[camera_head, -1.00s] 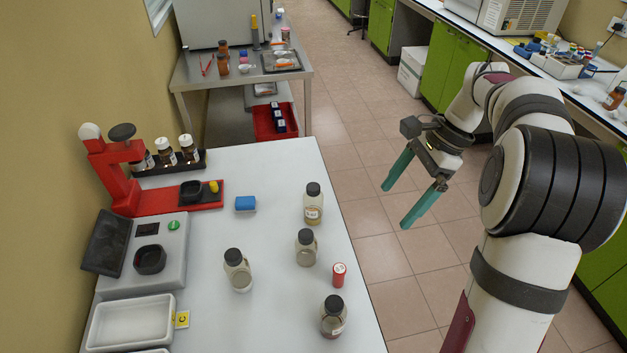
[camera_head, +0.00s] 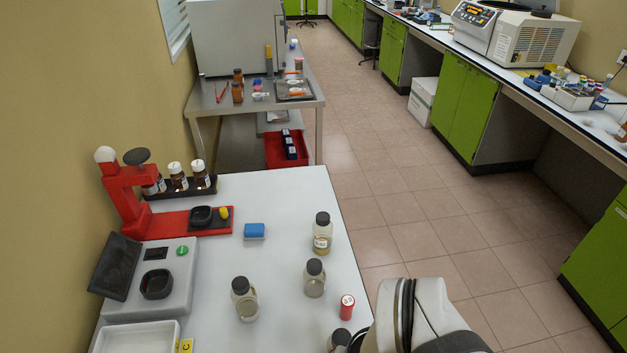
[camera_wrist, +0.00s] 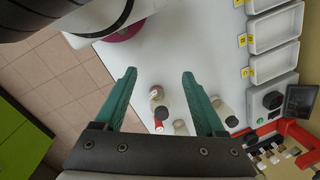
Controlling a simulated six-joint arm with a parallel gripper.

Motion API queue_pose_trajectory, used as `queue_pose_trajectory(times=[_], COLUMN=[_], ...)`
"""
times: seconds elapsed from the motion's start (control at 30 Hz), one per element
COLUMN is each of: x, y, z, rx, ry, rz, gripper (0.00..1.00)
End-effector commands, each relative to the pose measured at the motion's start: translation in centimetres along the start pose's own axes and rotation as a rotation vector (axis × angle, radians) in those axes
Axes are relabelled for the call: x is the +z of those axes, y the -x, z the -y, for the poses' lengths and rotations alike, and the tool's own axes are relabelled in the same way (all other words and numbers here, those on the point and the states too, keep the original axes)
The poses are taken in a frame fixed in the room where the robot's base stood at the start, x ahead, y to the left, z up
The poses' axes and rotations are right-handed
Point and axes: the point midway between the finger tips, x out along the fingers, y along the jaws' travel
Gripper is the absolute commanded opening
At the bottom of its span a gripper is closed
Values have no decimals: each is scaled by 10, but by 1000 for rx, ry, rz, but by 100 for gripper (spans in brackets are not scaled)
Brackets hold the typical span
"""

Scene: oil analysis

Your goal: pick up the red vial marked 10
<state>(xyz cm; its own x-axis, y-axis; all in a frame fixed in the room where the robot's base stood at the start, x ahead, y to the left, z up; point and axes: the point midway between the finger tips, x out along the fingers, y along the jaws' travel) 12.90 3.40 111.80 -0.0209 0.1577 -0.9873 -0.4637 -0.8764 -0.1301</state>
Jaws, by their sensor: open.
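The small red vial (camera_head: 347,307) stands upright on the white table near its right edge, with a pale marking on top too small to read. In the wrist view the red vial (camera_wrist: 160,114) shows between my fingers, nearer the palm side of the picture than the fingertips. My gripper (camera_wrist: 159,73) is open, its two green fingers apart with nothing between them; it appears above the table, and I cannot tell how high. In the head view my gripper is out of sight and only my arm shows, at the bottom right beside the vial.
Clear bottles with dark caps stand near the vial: one to its upper left (camera_head: 314,279), one farther left (camera_head: 244,300), one behind (camera_head: 322,235). Another (camera_head: 339,341) is partly hidden by my arm. A blue block (camera_head: 254,231) and a scale (camera_head: 160,279) lie farther left.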

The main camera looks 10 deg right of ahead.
Motion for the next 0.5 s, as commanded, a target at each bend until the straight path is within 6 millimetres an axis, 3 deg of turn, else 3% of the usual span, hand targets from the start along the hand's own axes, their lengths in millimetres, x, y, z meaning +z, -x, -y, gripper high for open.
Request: queue_pose_trajectory(times=[0.17, 0.27, 0.37, 0.5], x=[-6, -28, -69, -124], y=[-2, -8, -21, -60], z=[-3, -8, 0, 48], rx=[76, 295, 596, 1034], ry=[99, 403, 835, 1430], rz=[36, 130, 256, 439], gripper=[72, 72, 72, 72])
